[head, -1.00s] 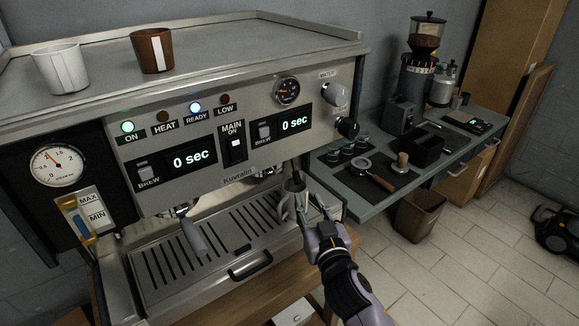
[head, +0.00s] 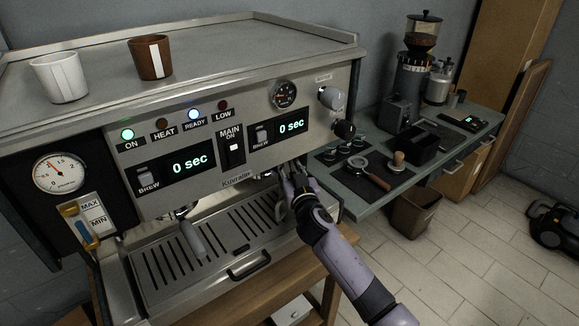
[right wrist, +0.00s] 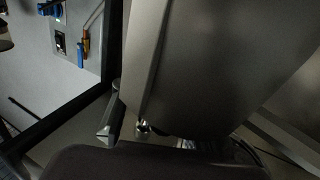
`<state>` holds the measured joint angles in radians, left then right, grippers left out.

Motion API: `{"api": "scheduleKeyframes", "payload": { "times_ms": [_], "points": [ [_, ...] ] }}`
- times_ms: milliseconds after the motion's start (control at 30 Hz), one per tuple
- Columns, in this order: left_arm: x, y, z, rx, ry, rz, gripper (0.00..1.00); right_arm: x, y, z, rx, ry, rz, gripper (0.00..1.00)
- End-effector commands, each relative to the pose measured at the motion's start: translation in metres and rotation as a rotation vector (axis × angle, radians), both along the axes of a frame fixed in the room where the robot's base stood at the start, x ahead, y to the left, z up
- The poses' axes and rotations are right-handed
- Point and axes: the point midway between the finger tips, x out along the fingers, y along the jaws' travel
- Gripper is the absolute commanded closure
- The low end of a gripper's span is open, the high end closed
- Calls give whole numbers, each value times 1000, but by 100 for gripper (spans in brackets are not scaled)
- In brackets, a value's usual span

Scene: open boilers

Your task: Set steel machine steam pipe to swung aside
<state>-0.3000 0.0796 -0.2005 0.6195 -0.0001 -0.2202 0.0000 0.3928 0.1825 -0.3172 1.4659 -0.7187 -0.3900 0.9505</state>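The steel espresso machine (head: 240,110) fills the left and middle of the head view. My right gripper (head: 289,176) is at the machine's front right, just under the lower edge of the panel, below the right brew display. Its fingers look apart. The steam pipe cannot be made out clearly; the gripper and panel cover that area. In the right wrist view a finger (right wrist: 107,130) shows at the left, near a small shiny metal part (right wrist: 142,127) that I cannot identify. My left gripper is out of view.
Two cups, white (head: 60,78) and brown (head: 151,57), stand on the machine top. Knobs (head: 331,98) stick out at its right end. The drip tray (head: 205,245) lies below. A side counter (head: 350,203) holds a grinder (head: 412,75) and tools.

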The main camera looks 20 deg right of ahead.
Motion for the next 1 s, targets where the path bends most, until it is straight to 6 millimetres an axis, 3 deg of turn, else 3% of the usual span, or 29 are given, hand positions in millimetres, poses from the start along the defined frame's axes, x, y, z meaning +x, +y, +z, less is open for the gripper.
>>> {"api": "scheduleKeyframes", "payload": {
  "times_ms": [233, 667, 1000],
  "points": [
    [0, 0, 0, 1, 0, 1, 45, 0, 0, 0, 0, 0, 0, 72],
    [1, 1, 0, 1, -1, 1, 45, 0, 0, 0, 0, 0, 0, 100],
    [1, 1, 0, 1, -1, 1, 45, 0, 0, 0, 0, 1, -1, 100]
  ]
}}
